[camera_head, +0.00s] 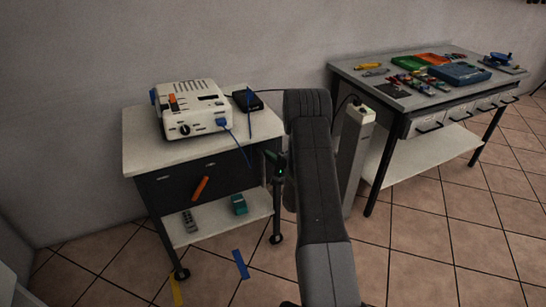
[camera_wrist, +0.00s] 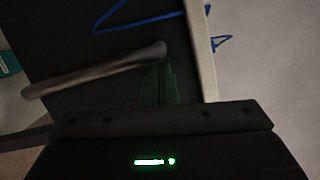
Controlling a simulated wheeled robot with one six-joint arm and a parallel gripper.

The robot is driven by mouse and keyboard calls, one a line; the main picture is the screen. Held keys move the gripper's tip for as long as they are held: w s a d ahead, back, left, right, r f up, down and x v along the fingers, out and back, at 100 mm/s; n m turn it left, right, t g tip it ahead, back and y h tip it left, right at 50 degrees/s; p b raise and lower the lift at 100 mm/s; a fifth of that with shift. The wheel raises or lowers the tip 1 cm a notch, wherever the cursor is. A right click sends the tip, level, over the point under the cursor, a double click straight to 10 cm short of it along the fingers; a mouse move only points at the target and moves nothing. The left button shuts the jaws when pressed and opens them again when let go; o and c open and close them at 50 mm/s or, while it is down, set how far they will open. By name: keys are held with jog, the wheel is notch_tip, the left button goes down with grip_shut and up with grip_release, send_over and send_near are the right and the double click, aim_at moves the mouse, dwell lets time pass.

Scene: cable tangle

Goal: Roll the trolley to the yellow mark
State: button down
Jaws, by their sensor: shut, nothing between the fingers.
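The trolley (camera_head: 135,148) stands against the wall at the left, with a pale top, dark drawer fronts, a lower shelf and casters. The yellow mark (camera_head: 177,291) is a strip on the floor by its front left caster, partly cut off by the picture's lower edge. My gripper (camera_head: 275,168) is at the trolley's right side. In the wrist view its fingers (camera_wrist: 159,85) are together and empty, close to the end of a grey bar (camera_wrist: 95,76) along the trolley's dark side. I cannot tell whether they touch it.
A white device (camera_head: 190,108) with a blue cable and a black box (camera_head: 248,100) sit on the trolley. A cable runs right towards a grey post (camera_head: 352,155). A workbench (camera_head: 395,118) stands right. A blue strip (camera_head: 241,264) lies on the tiles; the right foreground is clear.

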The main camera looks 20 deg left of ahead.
aim_at(247, 153)
jog(key=s+a+b, duration=0.1)
jog(key=s+a, duration=0.1)
jog(key=s+a+b, duration=0.1)
jog(key=s+a, duration=0.1)
jog(key=shift+s+b, duration=0.25)
jog(key=shift+b, duration=0.15)
jog(key=shift+f, duration=0.1)
